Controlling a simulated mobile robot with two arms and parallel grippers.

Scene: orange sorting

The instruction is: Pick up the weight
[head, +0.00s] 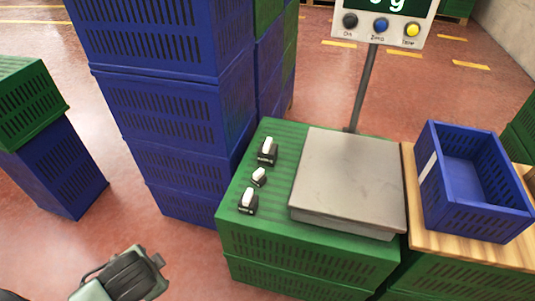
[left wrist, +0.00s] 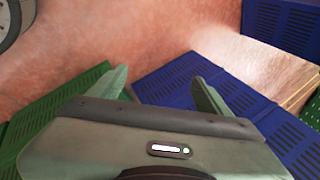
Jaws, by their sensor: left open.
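Three small weights with black bodies and white tops stand in a row on the left part of the green crate top: a far one (head: 267,153), a smaller middle one (head: 259,177) and a near one (head: 248,202). None of them shows in the left wrist view. My left gripper (left wrist: 160,75) is open and empty in the left wrist view, with its two green fingers apart above the floor and crates. In the head view, part of my left arm is at the lower left, short of the green crate and the weights. My right gripper is not in view.
A flat grey scale (head: 348,178) sits right of the weights, with its display post (head: 364,90) behind. An empty blue crate (head: 470,185) rests on a wooden board (head: 415,215) at right. Tall blue crate stacks (head: 180,110) rise left of and behind the weights. Red floor lies open at lower left.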

